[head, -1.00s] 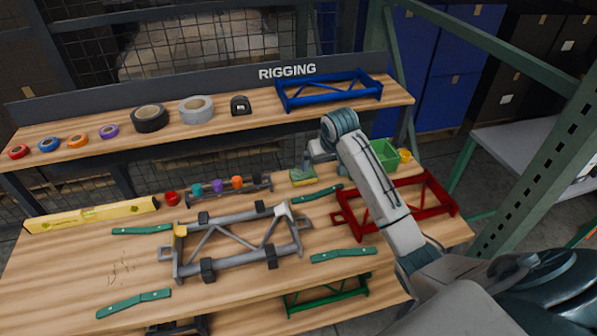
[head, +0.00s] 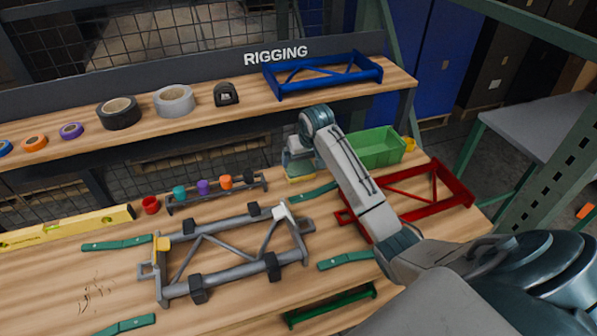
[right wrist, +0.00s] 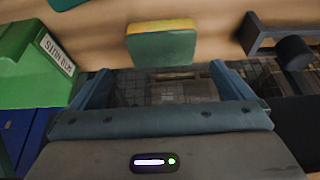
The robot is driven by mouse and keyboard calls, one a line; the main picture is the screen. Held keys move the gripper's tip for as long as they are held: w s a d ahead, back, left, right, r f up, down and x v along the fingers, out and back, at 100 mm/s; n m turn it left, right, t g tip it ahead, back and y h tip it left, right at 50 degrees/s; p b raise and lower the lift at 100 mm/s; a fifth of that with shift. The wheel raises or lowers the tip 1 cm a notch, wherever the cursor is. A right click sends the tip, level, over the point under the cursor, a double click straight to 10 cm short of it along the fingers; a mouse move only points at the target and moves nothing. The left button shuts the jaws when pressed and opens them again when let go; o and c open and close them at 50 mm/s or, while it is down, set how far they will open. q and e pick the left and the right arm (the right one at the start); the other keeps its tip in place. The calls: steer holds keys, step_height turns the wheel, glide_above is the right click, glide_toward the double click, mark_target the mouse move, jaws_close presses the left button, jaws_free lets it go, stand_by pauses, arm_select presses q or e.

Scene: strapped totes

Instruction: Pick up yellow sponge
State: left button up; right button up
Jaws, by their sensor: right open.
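The yellow sponge (right wrist: 162,45) lies on the wooden bench, with a dark green face and a yellow edge showing in the right wrist view. In the head view only part of the sponge (head: 301,179) shows beside my right gripper (head: 297,163), which partly hides it. My right gripper (right wrist: 160,82) is open and empty in the right wrist view, its two fingers apart, with the sponge just beyond the gap between their tips. They do not appear to touch it. My left gripper is not in view.
A green bin (head: 372,150) stands right of my right gripper. A rack of small coloured pieces (head: 215,191) is to its left. A red frame (head: 440,190) and a grey frame (head: 235,265) lie on the bench. The raised shelf (head: 205,125) is behind.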

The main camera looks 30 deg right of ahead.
mark_target(300, 168)
steer(key=shift+x, duration=1.15)
steer(key=p+x, duration=0.1)
steer(key=x, duration=0.3)
steer(key=shift+a+f+p, duration=0.1)
steer(key=shift+a+p, duration=0.05)
steer(key=shift+p, duration=0.25)
steer(key=shift+w+f, duration=0.2)
steer(key=shift+f, duration=0.2)
steer(key=c, duration=0.8)
